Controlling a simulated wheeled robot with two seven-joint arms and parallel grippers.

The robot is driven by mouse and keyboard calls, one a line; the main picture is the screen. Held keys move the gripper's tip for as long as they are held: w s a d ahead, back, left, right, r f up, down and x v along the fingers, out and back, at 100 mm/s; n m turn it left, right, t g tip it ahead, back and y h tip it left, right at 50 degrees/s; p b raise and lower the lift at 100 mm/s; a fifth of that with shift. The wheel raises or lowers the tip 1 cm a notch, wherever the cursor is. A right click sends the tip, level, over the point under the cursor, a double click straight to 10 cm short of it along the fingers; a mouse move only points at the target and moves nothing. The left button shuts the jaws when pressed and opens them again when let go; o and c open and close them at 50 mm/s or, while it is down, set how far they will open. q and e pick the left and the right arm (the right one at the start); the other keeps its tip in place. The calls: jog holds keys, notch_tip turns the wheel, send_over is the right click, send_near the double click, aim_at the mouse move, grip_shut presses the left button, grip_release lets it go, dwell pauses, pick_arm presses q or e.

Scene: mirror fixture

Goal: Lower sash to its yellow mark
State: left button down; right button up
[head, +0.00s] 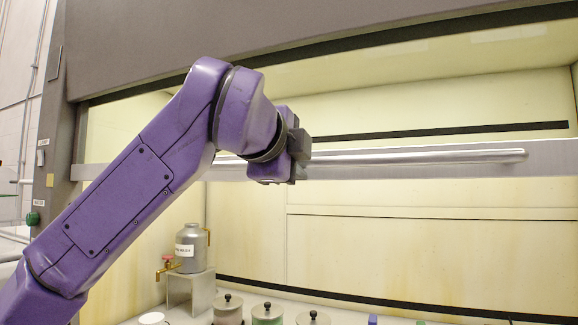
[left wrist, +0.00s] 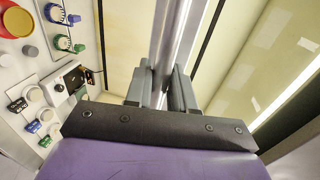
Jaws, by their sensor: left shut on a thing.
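The sash is a glass pane with a pale grey bottom rail (head: 555,158) and a long silver handle bar (head: 430,157) along it. My left gripper (head: 302,157) is shut on the handle bar, left of its middle. In the left wrist view the dark fingers (left wrist: 163,88) stand on either side of the bar (left wrist: 168,45). A small yellow mark (head: 50,181) is on the grey left post, close to the height of the rail's left end in the picture. My arm hides part of the bar and rail. My right gripper is not in view.
Below the sash the hood is open. Inside stand a grey canister (head: 190,248) on a stand (head: 190,287) and several knobbed jars (head: 267,316). A green knob (head: 33,218) is on the left post. The left wrist view shows a control panel (left wrist: 25,75) with several knobs.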

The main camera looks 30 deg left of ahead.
pick_arm(q)
jog(key=c, duration=1.4)
grip_release()
jog(key=shift+o, duration=1.4)
jog(key=shift+w+d, duration=0.1)
jog(key=shift+w, duration=0.1)
jog(key=shift+s, duration=0.1)
jog(key=shift+s+r, duration=0.1)
jog(key=shift+s, duration=0.25)
jog(key=b+v, duration=0.2)
jog(key=v, duration=0.7)
jog(key=shift+s, duration=0.3)
jog(key=shift+r, duration=0.1)
